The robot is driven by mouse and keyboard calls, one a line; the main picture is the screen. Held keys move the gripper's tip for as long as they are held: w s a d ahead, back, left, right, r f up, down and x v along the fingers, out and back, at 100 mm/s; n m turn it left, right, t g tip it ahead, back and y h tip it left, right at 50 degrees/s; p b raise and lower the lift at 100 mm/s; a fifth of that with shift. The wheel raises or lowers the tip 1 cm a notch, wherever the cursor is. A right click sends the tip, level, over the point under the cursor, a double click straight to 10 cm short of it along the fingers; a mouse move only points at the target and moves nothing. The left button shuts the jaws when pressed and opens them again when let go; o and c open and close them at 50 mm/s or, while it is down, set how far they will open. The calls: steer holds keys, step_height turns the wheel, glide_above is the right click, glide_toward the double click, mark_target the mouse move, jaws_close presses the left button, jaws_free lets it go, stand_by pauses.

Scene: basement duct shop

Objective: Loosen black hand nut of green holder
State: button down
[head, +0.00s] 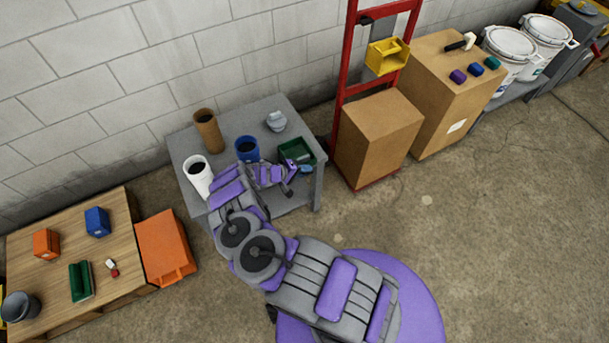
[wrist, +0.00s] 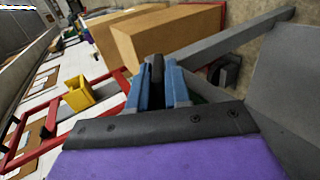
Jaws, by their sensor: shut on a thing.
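A dark green open-topped holder (head: 297,150) sits at the right front corner of the grey table (head: 283,107) in the head view. My gripper (head: 305,169) is at the holder's front side, by the table's edge. In the wrist view its two blue fingers (wrist: 157,85) are shut on a narrow black piece (wrist: 157,66), which looks like the black hand nut. The nut cannot be made out in the head view, where my gripper covers that spot. How far the nut is turned cannot be seen.
A blue cup (head: 247,148), a brown tube (head: 208,131), a white tube (head: 199,174) and a grey rounded item (head: 276,120) share the table. A red hand truck (head: 346,70) with a cardboard box (head: 378,138) stands close on the right. Floor in front is clear.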

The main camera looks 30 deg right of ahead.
steer(key=shift+a+f+h+b, duration=0.1)
steer(key=shift+f+h+b, duration=0.15)
steer(key=shift+h+b, duration=0.3)
steer(key=shift+h, duration=0.35)
steer(key=c, duration=1.2)
jaws_free()
steer(key=shift+a+r, duration=0.1)
steer(key=shift+o, duration=0.2)
steer(key=p+v, duration=0.4)
steer(key=v, duration=1.3)
steer(key=shift+a, duration=0.25)
steer(key=shift+o, duration=0.3)
